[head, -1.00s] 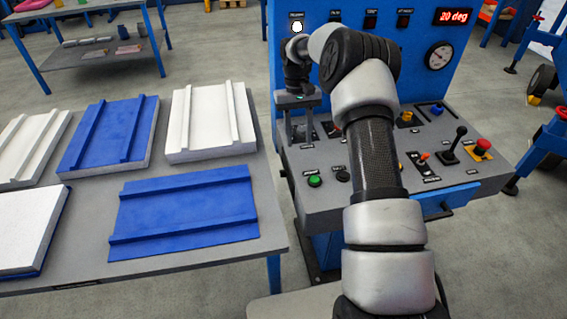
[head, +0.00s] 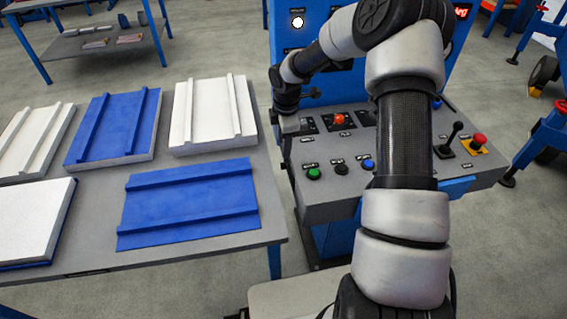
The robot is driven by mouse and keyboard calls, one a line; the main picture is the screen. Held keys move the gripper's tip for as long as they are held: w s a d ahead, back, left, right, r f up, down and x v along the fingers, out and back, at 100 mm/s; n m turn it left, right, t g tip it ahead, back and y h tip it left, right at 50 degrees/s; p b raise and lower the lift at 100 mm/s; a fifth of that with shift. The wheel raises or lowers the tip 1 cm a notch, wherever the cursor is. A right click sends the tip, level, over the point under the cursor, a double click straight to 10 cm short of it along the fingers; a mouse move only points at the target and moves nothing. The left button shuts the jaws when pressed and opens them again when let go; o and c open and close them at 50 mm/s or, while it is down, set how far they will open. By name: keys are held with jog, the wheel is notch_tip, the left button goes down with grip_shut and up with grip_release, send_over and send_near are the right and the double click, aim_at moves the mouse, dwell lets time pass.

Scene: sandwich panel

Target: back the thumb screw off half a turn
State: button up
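I cannot make out the thumb screw in the head view; it may be hidden by my arm or too small to tell. My gripper (head: 290,124) points down at the left edge of the grey control console (head: 325,212). Its fingers are small and partly hidden, so I cannot tell whether they are open or shut, or whether they touch anything. A red-topped control (head: 339,120) stands on the console to the right of my gripper.
The console front carries a green button (head: 314,174), a black knob (head: 340,168) and a blue button (head: 368,164). A black lever (head: 453,136) and a red mushroom button (head: 479,139) stand at the right. A table (head: 205,262) with blue and white panels is at left.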

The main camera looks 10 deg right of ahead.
aim_at(284, 164)
jog(key=f, duration=0.3)
jog(key=w+f, duration=0.1)
jog(key=f, duration=0.3)
jog(key=f+b, duration=0.1)
jog(key=f, duration=0.2)
jog(key=shift+w+f, duration=0.2)
jog(key=shift+f, duration=0.05)
grip_shut()
